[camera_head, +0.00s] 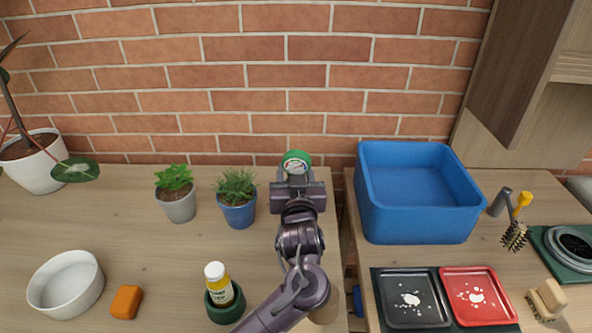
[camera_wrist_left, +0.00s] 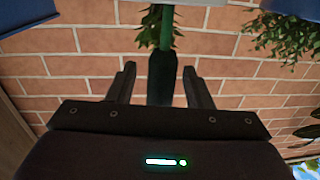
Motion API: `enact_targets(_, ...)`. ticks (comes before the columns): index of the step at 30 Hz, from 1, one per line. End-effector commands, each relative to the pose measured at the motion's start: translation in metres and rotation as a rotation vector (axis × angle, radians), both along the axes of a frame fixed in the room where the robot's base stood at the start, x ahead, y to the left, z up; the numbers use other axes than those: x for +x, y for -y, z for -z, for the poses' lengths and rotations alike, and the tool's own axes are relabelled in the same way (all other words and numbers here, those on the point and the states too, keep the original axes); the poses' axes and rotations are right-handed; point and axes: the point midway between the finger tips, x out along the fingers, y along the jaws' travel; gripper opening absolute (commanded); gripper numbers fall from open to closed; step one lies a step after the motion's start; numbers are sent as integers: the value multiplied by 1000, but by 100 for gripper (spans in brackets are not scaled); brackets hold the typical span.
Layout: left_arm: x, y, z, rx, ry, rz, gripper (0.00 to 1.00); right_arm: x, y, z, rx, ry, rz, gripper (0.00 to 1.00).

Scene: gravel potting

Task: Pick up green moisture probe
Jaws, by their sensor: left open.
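The green moisture probe (camera_head: 296,160) shows a round green head with a pale dial, just beyond my left gripper in the head view. In the left wrist view a green shaft with leaves around it and a dark part (camera_wrist_left: 162,78) of the probe appear between the fingers. My left gripper (camera_head: 297,176) is open, with a finger on each side of that dark part in the wrist view (camera_wrist_left: 160,70). I cannot tell whether either finger touches it. The probe's lower part is hidden behind the gripper in the head view. My right gripper is not in view.
Two potted plants, in a grey pot (camera_head: 180,210) and a blue pot (camera_head: 239,216), stand left of my arm. A blue bin (camera_head: 415,225) stands to the right across a gap. A yellow-labelled bottle (camera_head: 220,288) is near my forearm. The brick wall (camera_head: 240,77) is behind.

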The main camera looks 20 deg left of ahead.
Motion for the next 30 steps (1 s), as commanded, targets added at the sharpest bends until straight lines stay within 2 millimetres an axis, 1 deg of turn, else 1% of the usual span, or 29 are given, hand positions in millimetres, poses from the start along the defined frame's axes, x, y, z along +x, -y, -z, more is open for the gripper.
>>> enact_targets(1,0,0,0,0,0,0,46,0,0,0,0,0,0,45)
enact_targets(9,0,0,0,0,0,0,11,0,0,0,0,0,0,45)
enact_targets(12,0,0,0,0,0,0,0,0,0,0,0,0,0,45)
enact_targets(18,0,0,-1,-1,1,0,0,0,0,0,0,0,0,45)
enact_targets(21,0,0,-6,-2,3,0,0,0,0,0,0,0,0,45)
enact_targets(23,0,0,-14,-4,5,0,0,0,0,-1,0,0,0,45)
enact_targets(25,0,0,-26,-4,6,0,0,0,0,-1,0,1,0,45)
enact_targets(30,0,1,-62,-5,6,0,0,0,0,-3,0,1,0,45)
